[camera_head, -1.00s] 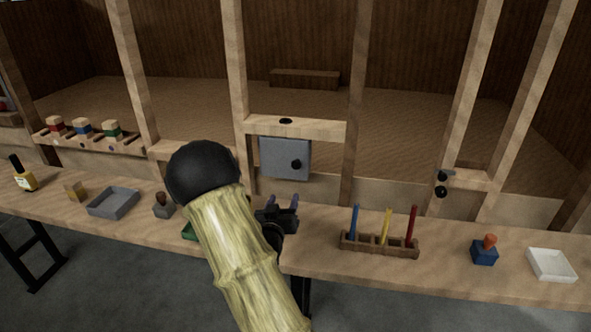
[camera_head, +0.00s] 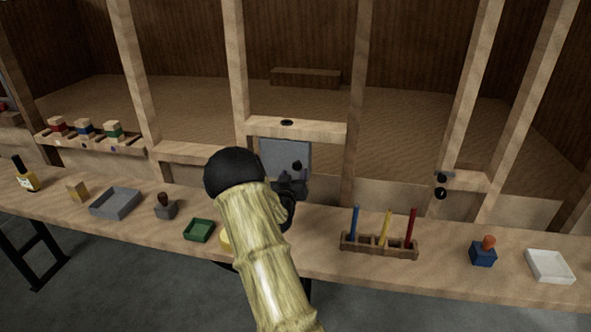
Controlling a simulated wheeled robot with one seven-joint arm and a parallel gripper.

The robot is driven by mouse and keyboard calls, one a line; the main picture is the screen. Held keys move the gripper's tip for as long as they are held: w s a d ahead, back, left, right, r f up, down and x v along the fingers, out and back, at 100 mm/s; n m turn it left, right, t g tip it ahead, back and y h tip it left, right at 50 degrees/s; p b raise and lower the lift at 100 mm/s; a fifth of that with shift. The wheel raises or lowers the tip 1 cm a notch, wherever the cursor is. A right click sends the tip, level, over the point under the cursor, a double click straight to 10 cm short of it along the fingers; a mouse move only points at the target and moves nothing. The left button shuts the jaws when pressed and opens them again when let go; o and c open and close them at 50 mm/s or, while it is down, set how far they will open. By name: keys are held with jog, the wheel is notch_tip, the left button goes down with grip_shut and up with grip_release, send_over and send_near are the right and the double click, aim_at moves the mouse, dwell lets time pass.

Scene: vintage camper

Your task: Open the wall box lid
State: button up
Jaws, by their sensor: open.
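The wall box (camera_head: 277,152) is a grey box with a flat front lid, fixed between two wooden posts under a short crossbar. A round black knob (camera_head: 297,165) sits on the right part of its lid. The lid looks shut. My gripper (camera_head: 294,177) is open, dark, and just below the knob in the picture. I cannot tell whether it touches the knob.
On the bench, a green tray (camera_head: 199,230), a grey tray (camera_head: 115,203) and a stamp (camera_head: 165,206) lie left of my arm.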

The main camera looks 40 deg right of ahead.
aim_at(296, 168)
jog(key=shift+x, duration=1.8)
jog(key=shift+a, duration=0.1)
grip_shut()
